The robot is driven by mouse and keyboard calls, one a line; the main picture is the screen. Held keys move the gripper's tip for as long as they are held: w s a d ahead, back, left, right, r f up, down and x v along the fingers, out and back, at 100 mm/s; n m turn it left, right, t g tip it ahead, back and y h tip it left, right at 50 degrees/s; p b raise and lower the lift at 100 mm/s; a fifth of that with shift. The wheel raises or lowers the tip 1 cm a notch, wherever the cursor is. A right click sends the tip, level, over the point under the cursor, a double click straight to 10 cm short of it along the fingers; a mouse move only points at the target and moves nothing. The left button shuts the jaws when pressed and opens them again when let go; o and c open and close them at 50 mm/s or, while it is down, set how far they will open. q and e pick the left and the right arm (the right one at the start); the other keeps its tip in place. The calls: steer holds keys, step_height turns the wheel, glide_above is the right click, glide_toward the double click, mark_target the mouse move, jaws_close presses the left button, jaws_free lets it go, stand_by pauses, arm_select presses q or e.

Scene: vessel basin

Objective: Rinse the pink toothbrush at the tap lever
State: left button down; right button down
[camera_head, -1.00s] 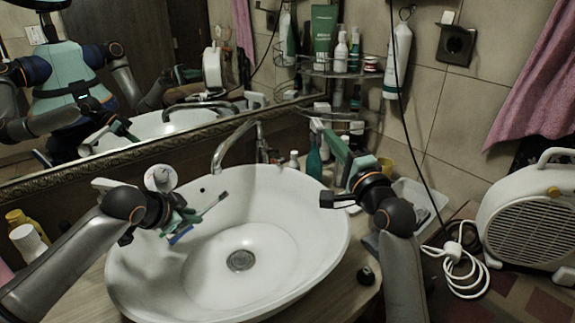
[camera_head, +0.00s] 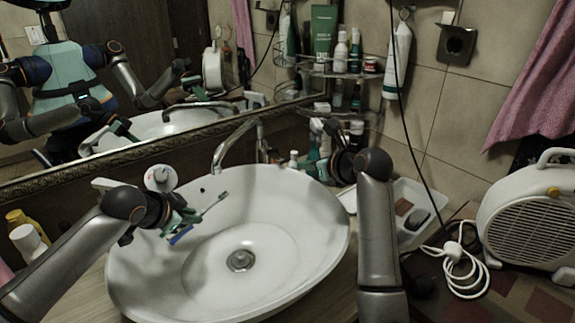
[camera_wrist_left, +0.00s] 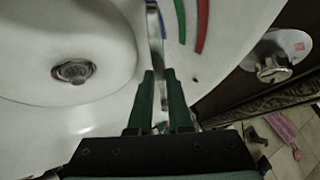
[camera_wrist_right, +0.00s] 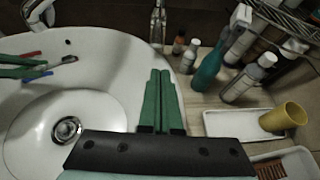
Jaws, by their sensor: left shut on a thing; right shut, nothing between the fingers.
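My left gripper (camera_head: 182,222) is shut on a toothbrush (camera_head: 216,202) above the left part of the white basin (camera_head: 300,235). The brush head points up and right, and its handle (camera_wrist_left: 158,50) looks grey between the fingers; I cannot make out pink. Red and blue strips (camera_wrist_right: 38,76) show beside the fingers; I cannot tell what they belong to. The chrome tap (camera_head: 238,146) stands behind the basin, with an upright part, apparently the lever (camera_head: 262,138). No stream shows under it. My right gripper (camera_wrist_right: 160,75) is shut and empty near the basin's right rim.
Bottles, including a teal one (camera_wrist_right: 207,70), stand behind the right rim. A yellow cup (camera_wrist_right: 285,118) rests on a white tray (camera_wrist_right: 225,124). A white heater (camera_head: 530,215) and coiled cable (camera_head: 460,270) are at right. A white round item (camera_head: 160,178) stands behind my left gripper.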

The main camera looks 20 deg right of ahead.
mark_target(288, 172)
steer(key=shift+x, duration=4.85)
steer(key=shift+w+a+r, duration=0.1)
steer(key=shift+w+r, duration=0.1)
steer(key=shift+r, duration=0.8)
steer(key=shift+s, duration=0.15)
